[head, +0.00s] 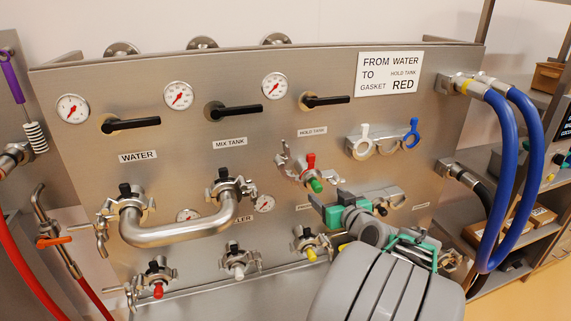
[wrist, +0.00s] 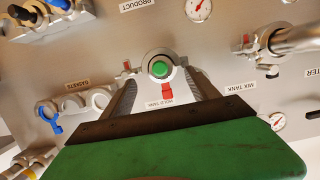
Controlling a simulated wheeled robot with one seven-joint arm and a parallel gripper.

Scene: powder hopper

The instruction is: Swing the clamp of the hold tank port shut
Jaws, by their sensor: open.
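The hold tank port (head: 308,174) is on the steel panel below its "HOLD TANK" label, with a green round piece at its middle and a red piece above. A silver clamp part (head: 284,158) stands out at its upper left; I cannot tell exactly how far the clamp is swung. In the wrist view, turned upside down, the port (wrist: 160,69) shows its green middle, with a red piece toward the label. My gripper (head: 326,207) is open and empty, just below and right of the port. In the wrist view its two fingers (wrist: 163,82) lie either side of the port.
A bent steel pipe (head: 180,234) joins the water and mix tank ports at left. The gasket holder (head: 385,145) with white and blue rings is at upper right. Several clamped ports line the lower panel. Blue hoses (head: 505,170) hang at right. Black valve handles (head: 326,101) stick out above.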

